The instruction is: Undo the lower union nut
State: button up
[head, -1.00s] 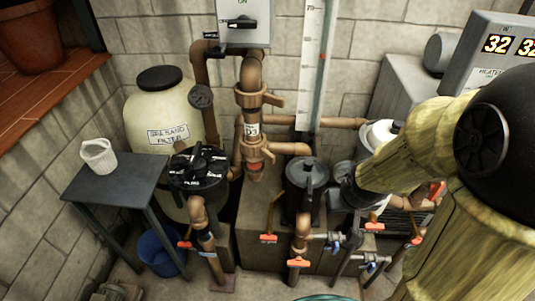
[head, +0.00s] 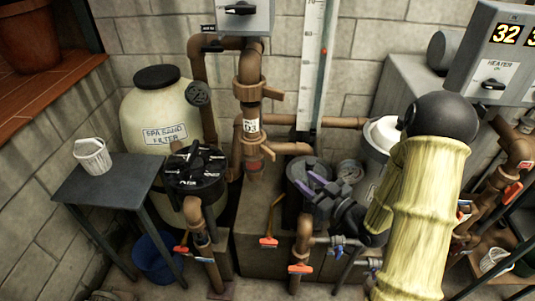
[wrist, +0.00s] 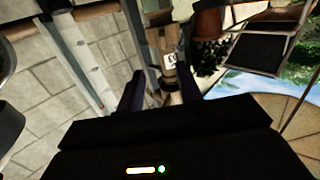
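The brown vertical pipe in the head view has an upper union nut (head: 249,92), a white tag (head: 251,126) and a lower union nut (head: 254,150) under the tag. My gripper (head: 308,183) is to the right of and below the lower nut, over a dark lidded canister, apart from the pipe. In the wrist view my gripper (wrist: 160,90) has its two dark fingers spread with a gap between them, and nothing is held. The tagged pipe (wrist: 170,62) shows beyond the gap. Which nut shows there is hard to tell.
A black-topped valve (head: 195,168) and the sand filter (head: 160,105) stand left of the pipe. A tall white gauge board (head: 312,60) stands behind, right of it. The heater box (head: 495,60) is at right. A grey table (head: 105,182) holds a white basket (head: 93,156).

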aim_at(261, 145)
jog(key=shift+s+r+y, duration=0.15)
jog(key=shift+y, duration=0.15)
jog(key=p+x, duration=0.4)
jog(key=x, duration=1.3)
jog(key=shift+a+r, duration=0.15)
jog(key=shift+a, duration=0.1)
grip_shut()
